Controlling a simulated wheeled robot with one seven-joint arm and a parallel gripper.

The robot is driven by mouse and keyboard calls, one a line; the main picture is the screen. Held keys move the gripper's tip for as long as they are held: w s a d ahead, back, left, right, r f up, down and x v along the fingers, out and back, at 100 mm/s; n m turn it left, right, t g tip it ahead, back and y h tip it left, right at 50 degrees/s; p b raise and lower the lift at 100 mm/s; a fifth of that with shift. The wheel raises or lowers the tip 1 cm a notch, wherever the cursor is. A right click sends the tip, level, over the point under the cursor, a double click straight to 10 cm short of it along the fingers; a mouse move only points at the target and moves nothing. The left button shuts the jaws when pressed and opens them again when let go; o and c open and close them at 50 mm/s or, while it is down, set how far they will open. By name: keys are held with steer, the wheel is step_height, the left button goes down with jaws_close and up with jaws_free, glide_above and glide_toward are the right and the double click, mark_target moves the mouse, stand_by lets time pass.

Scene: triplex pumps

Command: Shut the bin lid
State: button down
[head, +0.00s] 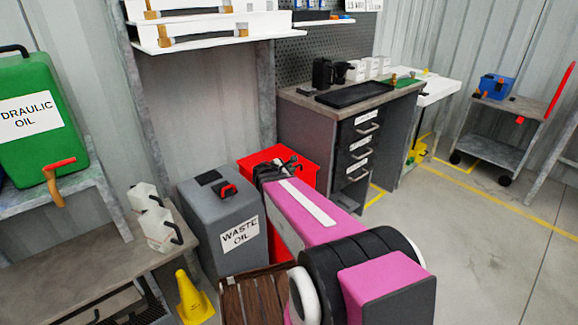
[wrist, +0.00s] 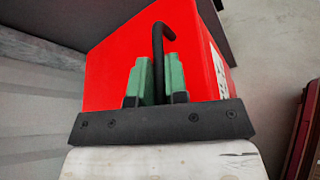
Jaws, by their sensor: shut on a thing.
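The red bin (head: 263,157) stands behind the grey waste oil bin, partly hidden by my arm. In the wrist view its red surface (wrist: 108,70) fills the middle, with part of a white label at its right side. A thin black bent handle (wrist: 158,32) rises there between the green fingertips of my gripper (wrist: 160,78). My gripper is shut on this handle. In the head view my gripper (head: 283,168) is at the red bin, and its fingertips are hard to make out. I cannot tell how far the lid is open.
The grey waste oil bin (head: 213,220) with a small red-handled cap stands just left of my arm. A workbench with drawers (head: 345,130) stands behind and right. A yellow cone (head: 192,300) and a wooden pallet (head: 255,300) are at front. Floor at right is clear.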

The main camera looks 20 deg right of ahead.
steer(key=shift+f, duration=0.4)
steer(key=c, duration=1.2)
jaws_free()
steer(key=shift+o, duration=0.2)
steer(key=shift+r, duration=0.2)
steer(key=v, duration=1)
steer(key=shift+s+a+r, duration=0.1)
steer(key=shift+s+a, duration=0.15)
steer(key=shift+a, duration=0.05)
steer(key=shift+s+d+f+m, duration=0.15)
steer(key=shift+f+m, duration=0.1)
steer(key=shift+m, duration=0.05)
steer(key=s+a+f+m+g+y, duration=0.3)
steer(key=s+f+m+g+y, duration=0.4)
steer(key=m, duration=1.1)
steer(key=s+f+y, duration=0.2)
steer(key=y, duration=0.2)
steer(key=shift+s+g+y, duration=0.3)
steer(key=shift+s+y, duration=0.05)
steer(key=shift+y, duration=0.05)
